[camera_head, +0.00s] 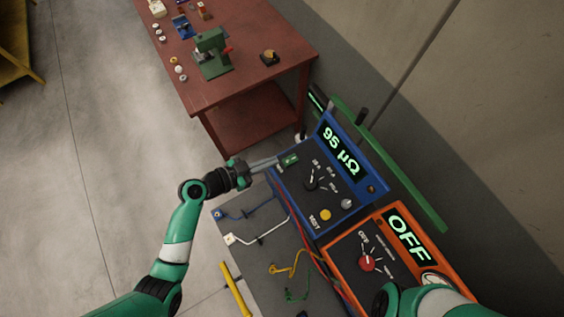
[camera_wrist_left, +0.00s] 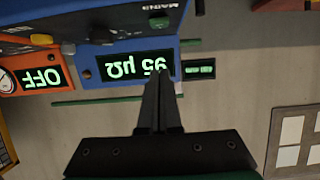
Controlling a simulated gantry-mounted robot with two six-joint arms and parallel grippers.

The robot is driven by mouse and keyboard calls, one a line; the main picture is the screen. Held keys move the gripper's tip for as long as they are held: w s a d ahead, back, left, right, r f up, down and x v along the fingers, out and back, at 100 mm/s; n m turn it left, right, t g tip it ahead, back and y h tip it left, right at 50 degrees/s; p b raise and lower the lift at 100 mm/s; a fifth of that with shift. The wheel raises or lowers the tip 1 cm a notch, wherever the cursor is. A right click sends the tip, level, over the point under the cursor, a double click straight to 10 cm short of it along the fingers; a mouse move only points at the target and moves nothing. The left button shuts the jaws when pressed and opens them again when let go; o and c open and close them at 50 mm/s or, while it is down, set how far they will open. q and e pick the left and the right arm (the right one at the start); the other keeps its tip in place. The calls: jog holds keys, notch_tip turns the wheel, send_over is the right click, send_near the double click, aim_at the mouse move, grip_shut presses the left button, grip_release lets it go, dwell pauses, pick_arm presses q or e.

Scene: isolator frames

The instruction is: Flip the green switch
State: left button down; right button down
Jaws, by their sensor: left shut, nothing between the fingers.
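The green switch (camera_head: 289,160) sits at the left end of the blue instrument's (camera_head: 339,205) dark panel, whose display reads 95 µΩ. The switch also shows in the left wrist view (camera_wrist_left: 158,22), near the label MAINS. My left gripper (camera_head: 275,163) is shut and empty, its fingertips close beside the switch in the head view. I cannot tell whether they touch it. In the left wrist view the shut fingers (camera_wrist_left: 160,78) overlap the display's edge. My right gripper is not in view; only part of my right arm shows at the bottom right.
An orange instrument (camera_head: 340,243) reading OFF stands beside the blue one. Cables and coloured leads (camera_head: 290,268) lie on the grey bench to the left. A red table (camera_head: 250,88) with small parts and a green machine (camera_head: 212,53) stands behind. A green rail (camera_head: 400,180) runs behind the instruments.

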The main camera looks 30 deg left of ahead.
aim_at(282, 167)
pick_arm(q)
jog(key=b+x, duration=0.5)
jog(key=shift+s+f, duration=0.1)
jog(key=shift+f, duration=0.35)
jog(key=shift+w+d+f+b, duration=0.1)
jog(key=shift+w+f+b, duration=0.15)
jog(key=shift+b, duration=0.05)
jog(key=shift+s+f, duration=0.1)
jog(key=shift+f, duration=0.6)
jog(key=shift+s+f, duration=0.15)
jog(key=shift+f, duration=0.5)
